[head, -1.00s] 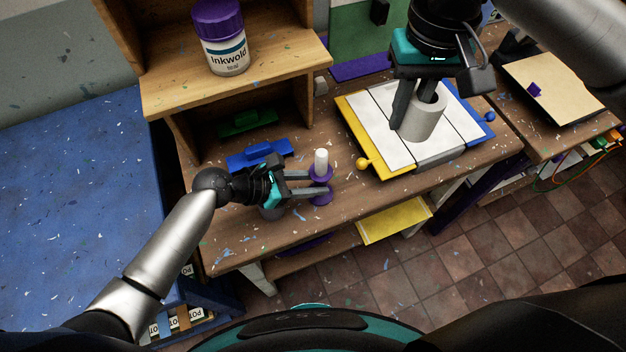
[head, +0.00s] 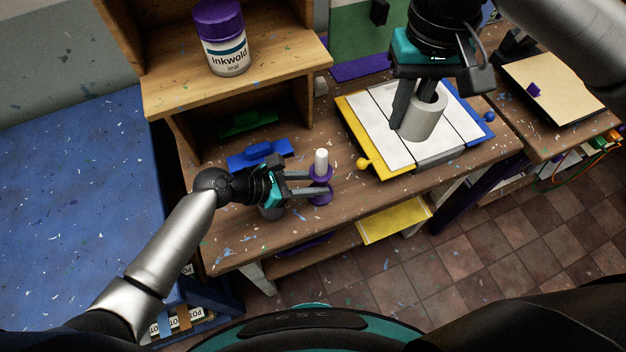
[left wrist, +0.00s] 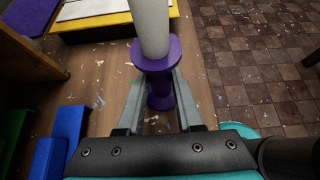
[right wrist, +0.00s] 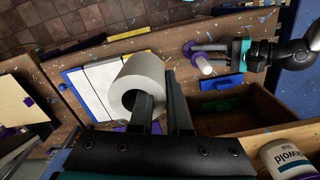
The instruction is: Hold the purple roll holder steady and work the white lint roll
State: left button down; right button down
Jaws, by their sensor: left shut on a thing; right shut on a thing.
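The purple roll holder (head: 321,175) stands upright near the front edge of the workbench, with a bare white post on top. In the left wrist view its purple flange (left wrist: 157,55) and white post (left wrist: 151,20) show close up. My left gripper (head: 322,184) is shut on the purple holder below the flange. The white lint roll (head: 424,121) is a thick hollow cylinder over the hinged screen (head: 382,127), right of the holder. My right gripper (right wrist: 160,105) is shut on the wall of the lint roll (right wrist: 146,76), one finger inside its hole. I cannot tell whether the roll touches the screen.
The screen has a yellow frame side and a blue one, each with a knob. A blue-handled tool (head: 260,154) lies behind my left gripper. A wooden shelf with an ink jar (head: 222,40) stands at back left. Bare bench lies between holder and screen.

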jog(key=w+a+f+n, duration=0.2)
jog(key=a+f+n, duration=0.1)
jog(key=a, duration=1)
jog(key=shift+w+f+n, duration=0.2)
jog(key=shift+f+n, duration=0.1)
jog(key=shift+f, duration=0.4)
jog(key=shift+f, duration=0.1)
jog(key=shift+f, duration=2.2)
jog(key=shift+d, duration=0.1)
jog(key=shift+f, duration=0.8)
jog(key=shift+r, duration=0.55)
